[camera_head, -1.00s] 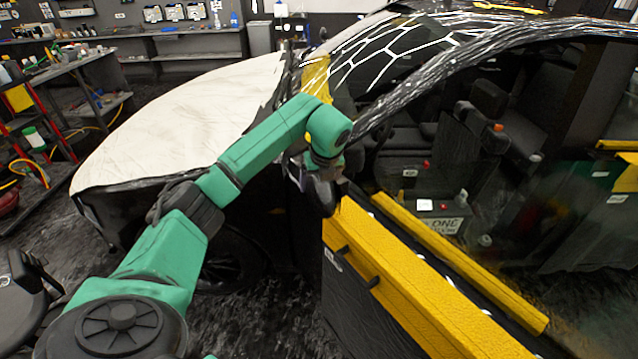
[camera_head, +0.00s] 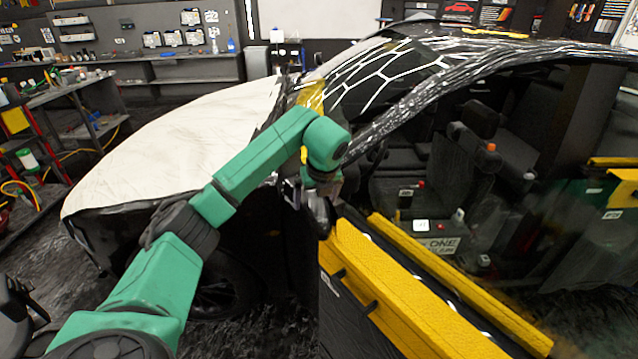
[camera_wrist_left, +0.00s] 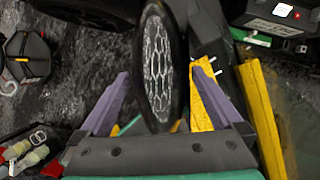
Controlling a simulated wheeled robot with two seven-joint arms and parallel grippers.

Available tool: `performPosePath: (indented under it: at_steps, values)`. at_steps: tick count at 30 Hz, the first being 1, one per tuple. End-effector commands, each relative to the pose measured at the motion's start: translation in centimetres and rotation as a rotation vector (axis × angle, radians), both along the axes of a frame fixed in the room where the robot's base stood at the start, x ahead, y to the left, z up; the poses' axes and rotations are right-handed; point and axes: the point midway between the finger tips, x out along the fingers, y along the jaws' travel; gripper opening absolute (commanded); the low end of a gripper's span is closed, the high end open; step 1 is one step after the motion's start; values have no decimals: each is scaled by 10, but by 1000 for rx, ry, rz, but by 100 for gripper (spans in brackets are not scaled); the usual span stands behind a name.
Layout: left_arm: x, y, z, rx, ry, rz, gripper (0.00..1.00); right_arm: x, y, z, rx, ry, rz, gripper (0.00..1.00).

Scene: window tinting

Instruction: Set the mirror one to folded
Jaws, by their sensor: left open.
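The side mirror (camera_wrist_left: 157,65) shows in the left wrist view as a dark oval housing seen nearly edge-on, its glass reflecting a white honeycomb pattern. In the head view the mirror (camera_head: 321,212) is a small dark shape at the front corner of the door, mostly hidden by my gripper and arm. My left gripper (camera_head: 304,193) is beside it, below the green wrist. In the left wrist view its two purple-grey fingers (camera_wrist_left: 160,78) are open, one on each side of the mirror, with gaps visible on both sides. My right gripper is not in view.
The yellow-topped car door (camera_head: 400,290) lies right of my gripper. The windshield (camera_head: 375,75) and the white-covered hood (camera_head: 170,140) are behind my arm. A cluttered workbench (camera_head: 70,90) stands at the far left.

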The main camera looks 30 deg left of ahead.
Motion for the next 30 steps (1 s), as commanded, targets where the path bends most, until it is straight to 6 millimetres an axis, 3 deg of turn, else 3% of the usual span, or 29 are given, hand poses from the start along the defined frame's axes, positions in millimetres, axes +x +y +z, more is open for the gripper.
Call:
performPosePath:
  at_steps: [9, 12, 15, 30]
  values:
    - [-16, -20, 64, 2, -9, 2, 100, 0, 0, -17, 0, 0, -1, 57]
    - [-22, -26, 95, 6, -8, 3, 100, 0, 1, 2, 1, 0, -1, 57]
    - [-26, -33, 109, 5, -7, 2, 100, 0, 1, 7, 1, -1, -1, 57]
    - [-29, -36, 113, 2, -2, 4, 100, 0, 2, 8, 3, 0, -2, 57]
